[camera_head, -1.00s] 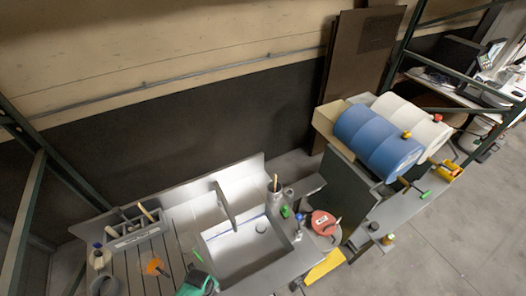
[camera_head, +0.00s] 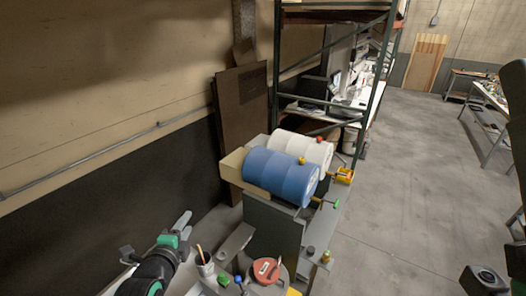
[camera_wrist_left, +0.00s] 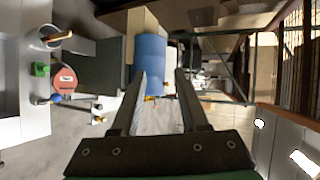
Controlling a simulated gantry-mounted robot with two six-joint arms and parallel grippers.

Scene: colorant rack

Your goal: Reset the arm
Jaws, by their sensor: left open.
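My left gripper (camera_head: 180,225) is at the lower left of the head view, its two grey fingers pointing up and away. In the left wrist view its fingers (camera_wrist_left: 160,76) stand apart with nothing between them. It is above the bench, beside a cup holding a brush (camera_head: 204,262), and apart from it. My right gripper does not show clearly in either view.
A blue drum (camera_head: 283,176) and a white drum (camera_head: 305,147) lie on a rack right of my left gripper. A red-lidded round container (camera_head: 266,270) and small bottles stand nearby. A green-framed shelf (camera_head: 369,85) is behind. Open floor (camera_head: 420,170) lies to the right.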

